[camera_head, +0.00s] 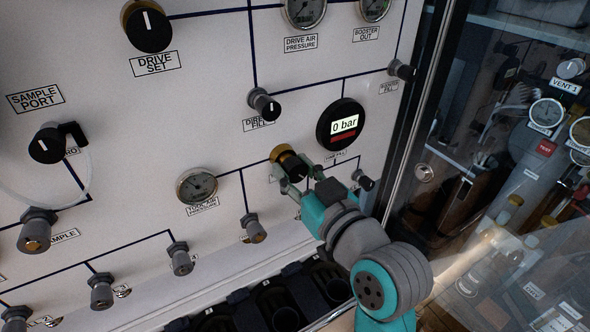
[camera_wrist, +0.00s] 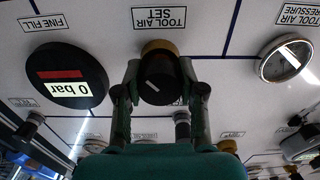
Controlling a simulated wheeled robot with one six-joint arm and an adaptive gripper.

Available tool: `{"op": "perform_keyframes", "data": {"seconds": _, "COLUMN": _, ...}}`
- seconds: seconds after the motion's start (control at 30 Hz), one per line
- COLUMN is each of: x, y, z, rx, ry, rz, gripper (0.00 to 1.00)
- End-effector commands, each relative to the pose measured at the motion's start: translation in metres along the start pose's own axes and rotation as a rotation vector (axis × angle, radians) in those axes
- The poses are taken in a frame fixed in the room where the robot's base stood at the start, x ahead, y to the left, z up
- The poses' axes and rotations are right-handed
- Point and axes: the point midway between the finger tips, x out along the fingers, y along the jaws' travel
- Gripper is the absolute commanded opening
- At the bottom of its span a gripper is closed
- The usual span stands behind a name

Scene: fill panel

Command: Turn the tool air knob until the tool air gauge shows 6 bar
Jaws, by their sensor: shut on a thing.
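The tool air knob (camera_head: 289,160) is black with a brass-coloured collar and sits on the white panel. In the wrist view, which is upside down, the knob (camera_wrist: 160,72) stands beside its TOOL AIR SET label, with a pale pointer line on its face. My gripper (camera_head: 293,180) is shut on the knob, one finger on each side; the fingers (camera_wrist: 159,88) also show in the wrist view. The tool air gauge (camera_head: 197,185) is a round dial left of the knob. It also shows in the wrist view (camera_wrist: 287,59); its scale is too small to read.
A round black display (camera_head: 342,124) reading 0 bar is close above right of my gripper. The direct fill knob (camera_head: 264,103) is above, and small valves (camera_head: 253,230) stick out below. A glass door edge (camera_head: 415,110) stands to the right.

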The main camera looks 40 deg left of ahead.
Motion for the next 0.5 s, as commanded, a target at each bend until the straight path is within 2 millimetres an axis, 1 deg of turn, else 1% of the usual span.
{"op": "perform_keyframes", "data": {"seconds": 0.2, "x": 0.0001, "y": 0.0000, "z": 0.0001, "rx": -0.113, "ry": 0.000, "rz": -0.001, "gripper": 0.04}}
{"op": "perform_keyframes", "data": {"seconds": 0.5, "x": 0.0001, "y": -0.0001, "z": 0.0001, "rx": -0.134, "ry": 0.000, "rz": -0.001, "gripper": 0.04}}
